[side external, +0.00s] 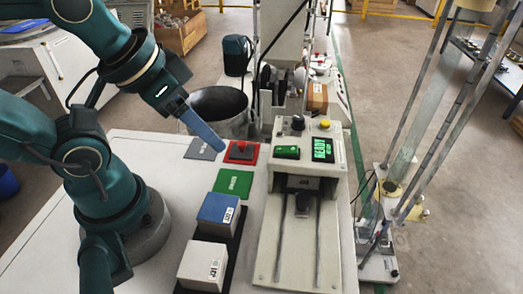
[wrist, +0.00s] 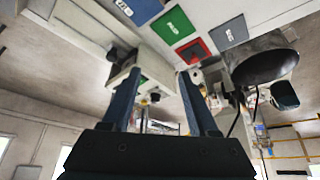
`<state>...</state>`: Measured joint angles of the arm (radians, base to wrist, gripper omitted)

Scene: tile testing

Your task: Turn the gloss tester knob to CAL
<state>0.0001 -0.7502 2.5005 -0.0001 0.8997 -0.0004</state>
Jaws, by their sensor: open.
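The gloss tester (side external: 338,175) is a pale machine right of centre in the side external view, with a lit green display (side external: 322,149) reading READY. A dark round knob (side external: 298,122) stands on its top, left of a yellow button (side external: 324,123). The knob's pointer and label are too small to read. My gripper (side external: 221,148) is left of the tester, apart from the knob, its blue fingers slanting down to the right. In the wrist view my gripper (wrist: 160,73) is open and empty, with a small dark knob (wrist: 155,97) visible beyond, between the fingers.
Grey (side external: 205,149), red (side external: 241,152) and green (side external: 233,183) pads lie left of the tester. A blue box (side external: 217,214) and a white box (side external: 203,264) stand on a black tray nearer the front. A dark round bowl (side external: 218,103) is behind the pads. Bare white table lies at front left.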

